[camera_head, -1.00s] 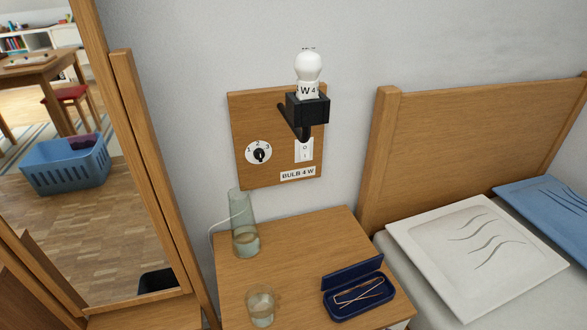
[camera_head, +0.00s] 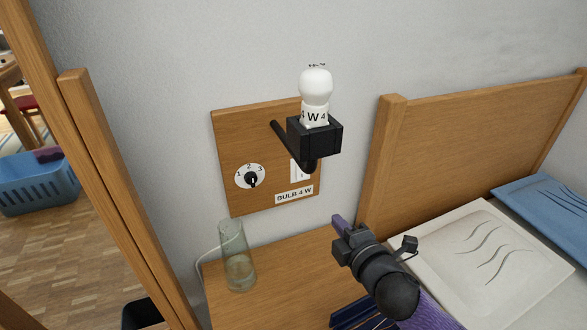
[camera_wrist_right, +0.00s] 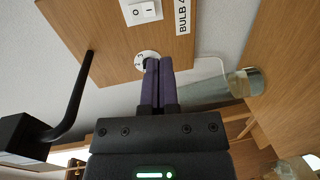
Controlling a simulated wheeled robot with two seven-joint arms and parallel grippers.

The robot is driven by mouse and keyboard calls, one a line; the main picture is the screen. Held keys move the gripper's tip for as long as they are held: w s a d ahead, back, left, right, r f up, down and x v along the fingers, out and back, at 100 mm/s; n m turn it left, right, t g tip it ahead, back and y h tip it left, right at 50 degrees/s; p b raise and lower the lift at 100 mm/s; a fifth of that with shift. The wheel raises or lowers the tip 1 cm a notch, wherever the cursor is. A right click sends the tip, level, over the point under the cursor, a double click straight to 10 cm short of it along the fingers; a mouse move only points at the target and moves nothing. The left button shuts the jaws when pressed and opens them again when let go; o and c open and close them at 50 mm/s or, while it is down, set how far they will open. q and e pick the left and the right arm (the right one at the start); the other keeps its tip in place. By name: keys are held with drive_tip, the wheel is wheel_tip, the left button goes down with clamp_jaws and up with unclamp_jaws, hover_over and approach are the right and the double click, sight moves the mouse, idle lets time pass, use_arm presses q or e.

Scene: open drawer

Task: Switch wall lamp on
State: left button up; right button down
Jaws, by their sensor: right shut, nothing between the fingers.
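The wall lamp has a white bulb (camera_head: 316,88) in a black socket (camera_head: 314,137) on a bent black arm, mounted on a wooden panel (camera_head: 232,125). The bulb looks unlit. A white rocker switch (camera_head: 294,170) is partly hidden behind the lamp arm; the right wrist view shows it clearly (camera_wrist_right: 141,11), marked O and I. A round dial (camera_head: 250,177) numbered 1 to 3 sits left of it. My right gripper (camera_head: 338,222) is shut and empty, below and right of the panel. In its wrist view, its purple fingertips (camera_wrist_right: 158,64) overlap the dial's edge. My left gripper is out of view.
A tall glass (camera_head: 238,258) stands on the wooden nightstand (camera_head: 275,270) below the panel. A blue case (camera_head: 343,314) is mostly hidden by my right arm. A bed headboard (camera_head: 460,150) is at right, a wooden frame (camera_head: 95,150) at left.

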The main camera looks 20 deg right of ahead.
sight(303, 178)
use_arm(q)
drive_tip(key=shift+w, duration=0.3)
use_arm(e)
drive_tip(key=shift+w+a+r, duration=0.1)
drive_tip(key=shift+w+r, duration=0.25)
drive_tip(key=shift+r, duration=0.2)
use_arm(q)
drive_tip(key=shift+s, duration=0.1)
use_arm(e)
drive_tip(key=shift+f, duration=0.1)
drive_tip(key=w+b, duration=0.2)
drive_tip(key=w, duration=0.2)
drive_tip(key=w+f+b, duration=0.1)
drive_tip(key=w+b, duration=0.1)
drive_tip(key=w, duration=0.2)
drive_tip(key=w+f+b, duration=0.1)
drive_tip(key=w+b, duration=0.1)
drive_tip(key=w, duration=0.2)
drive_tip(key=shift+w+d+b, duration=0.2)
drive_tip(key=shift+d+b, duration=0.1)
drive_tip(key=shift+d, duration=0.1)
drive_tip(key=shift+w, duration=0.65)
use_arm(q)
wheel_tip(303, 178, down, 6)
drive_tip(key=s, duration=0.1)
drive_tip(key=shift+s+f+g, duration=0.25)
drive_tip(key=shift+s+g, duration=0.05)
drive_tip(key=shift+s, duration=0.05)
use_arm(e)
drive_tip(key=shift+r, duration=0.2)
